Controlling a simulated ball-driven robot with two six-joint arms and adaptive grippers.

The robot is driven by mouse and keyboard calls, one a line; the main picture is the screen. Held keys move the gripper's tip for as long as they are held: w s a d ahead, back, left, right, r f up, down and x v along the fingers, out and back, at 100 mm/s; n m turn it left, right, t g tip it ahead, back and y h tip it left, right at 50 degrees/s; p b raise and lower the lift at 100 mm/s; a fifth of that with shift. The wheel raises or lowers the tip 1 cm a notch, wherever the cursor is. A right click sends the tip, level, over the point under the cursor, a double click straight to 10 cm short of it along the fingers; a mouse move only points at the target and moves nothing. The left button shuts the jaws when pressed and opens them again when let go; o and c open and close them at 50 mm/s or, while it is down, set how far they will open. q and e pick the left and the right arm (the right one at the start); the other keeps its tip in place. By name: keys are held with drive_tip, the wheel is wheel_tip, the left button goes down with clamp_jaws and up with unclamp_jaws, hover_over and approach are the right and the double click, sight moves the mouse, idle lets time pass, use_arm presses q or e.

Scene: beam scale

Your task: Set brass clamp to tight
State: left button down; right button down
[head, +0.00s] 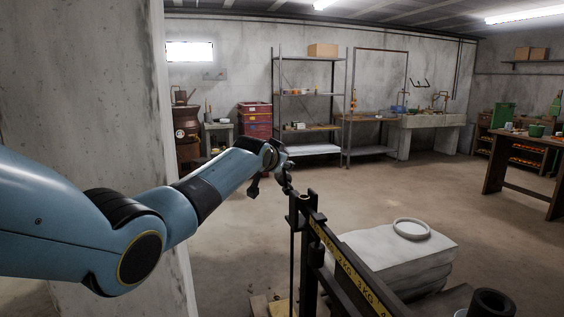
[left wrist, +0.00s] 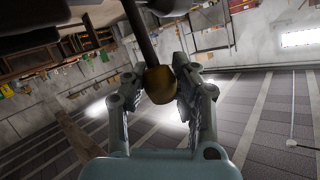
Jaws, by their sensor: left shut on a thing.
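The brass clamp (left wrist: 160,86) shows in the left wrist view as a rounded, brass-coloured piece at the end of a dark bar. My left gripper (left wrist: 158,95) is shut on it, one finger on each side. In the head view my left gripper (head: 285,184) is small and dark, at the top of the beam scale's dark upright (head: 306,225). The clamp cannot be made out clearly there. The scale's beam (head: 350,272), with yellow markings, runs down to the right. My right gripper is not in view. The clamp's setting cannot be read.
A stack of pale sacks (head: 398,262) with a white ring (head: 411,229) on top stands right of the scale. A concrete pillar (head: 85,100) rises behind my left arm. Shelving (head: 309,95) and a workbench (head: 528,145) stand farther back. The floor between is clear.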

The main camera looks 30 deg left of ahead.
use_arm(q)
drive_tip(key=c, duration=1)
unclamp_jaws()
drive_tip(key=v, duration=1.2)
drive_tip(key=shift+f, duration=0.15)
